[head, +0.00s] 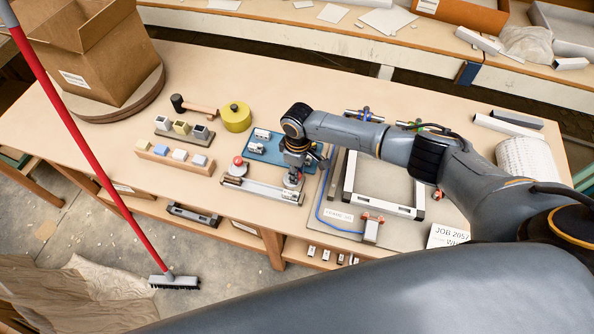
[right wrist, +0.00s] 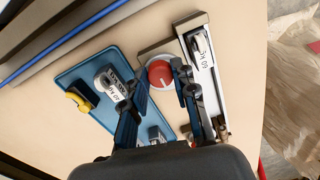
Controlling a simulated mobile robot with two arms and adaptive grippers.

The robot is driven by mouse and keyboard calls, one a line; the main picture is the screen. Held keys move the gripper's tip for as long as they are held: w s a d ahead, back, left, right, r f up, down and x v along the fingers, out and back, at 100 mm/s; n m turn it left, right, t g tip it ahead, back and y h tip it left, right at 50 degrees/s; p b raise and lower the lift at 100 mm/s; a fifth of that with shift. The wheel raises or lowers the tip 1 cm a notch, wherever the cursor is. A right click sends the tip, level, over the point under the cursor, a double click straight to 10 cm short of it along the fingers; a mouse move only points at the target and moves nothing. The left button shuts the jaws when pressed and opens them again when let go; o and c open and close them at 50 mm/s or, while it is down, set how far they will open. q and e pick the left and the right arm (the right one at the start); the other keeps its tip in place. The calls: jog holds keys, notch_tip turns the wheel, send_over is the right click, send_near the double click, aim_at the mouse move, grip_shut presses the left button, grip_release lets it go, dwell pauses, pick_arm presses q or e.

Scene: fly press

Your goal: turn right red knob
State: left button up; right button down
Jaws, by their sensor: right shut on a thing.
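The right red knob (right wrist: 160,73) is round and sits on a grey base at one end of a long metal press fixture (head: 262,189). In the head view it is mostly hidden by my right gripper (head: 293,176). In the right wrist view the two dark fingers of this gripper (right wrist: 161,72) stand on either side of the knob, shut on it. The left red knob (head: 238,160) stands at the other end of the fixture, free of any gripper. My left gripper is not in view.
A blue plate (head: 254,147) with small fittings lies right behind the fixture. A yellow round tin (head: 236,117), a hammer (head: 195,107) and block holders (head: 174,158) stand to the left. A square metal frame (head: 350,178) and a blue cable lie to the right.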

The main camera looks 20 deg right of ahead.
jog(key=n, duration=0.4)
jog(key=shift+b, duration=0.4)
jog(key=n, duration=0.4)
jog(key=shift+n+b, duration=0.4)
jog(key=n, duration=0.4)
jog(key=shift+b, duration=0.35)
jog(key=n, duration=0.4)
jog(key=shift+n+b, duration=0.3)
jog(key=shift+b, duration=0.05)
jog(key=shift+n, duration=0.3)
jog(key=c, duration=1.1)
grip_release()
jog(key=shift+a, duration=0.1)
jog(key=shift+o, duration=0.2)
jog(key=shift+w, duration=0.1)
jog(key=shift+r, duration=0.1)
